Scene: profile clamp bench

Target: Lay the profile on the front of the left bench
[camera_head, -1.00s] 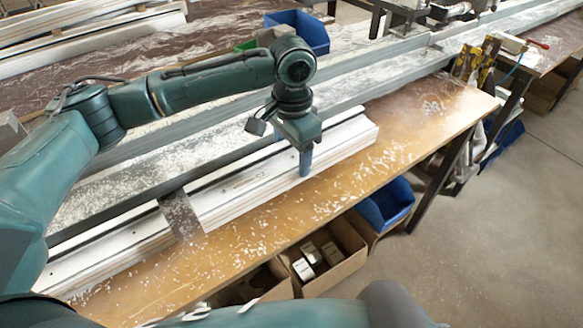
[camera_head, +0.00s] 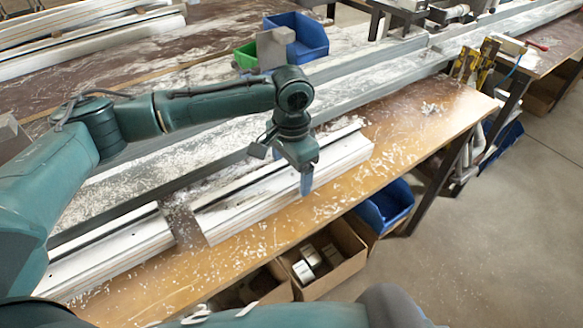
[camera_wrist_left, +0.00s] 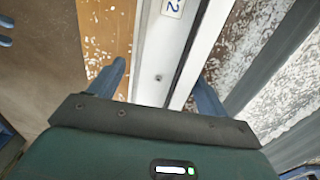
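The long white profile (camera_head: 270,205) lies lengthwise along the front of the wooden left bench (camera_head: 395,150), level as far as I can see. A brown-grey strip (camera_head: 186,226) crosses its line; I cannot tell whether the white length left of it is the same piece. My left gripper (camera_head: 306,183) points down at the profile's right part. In the left wrist view, its blue fingers (camera_wrist_left: 162,82) stand apart on either side of the profile (camera_wrist_left: 155,65), with a narrow gap at the left finger. Part of a label (camera_wrist_left: 173,7) shows on the profile. My right gripper is out of view.
A grey rail (camera_head: 370,97) runs behind the profile. Below the front edge are a cardboard box (camera_head: 350,262) and a blue bin (camera_head: 388,207).

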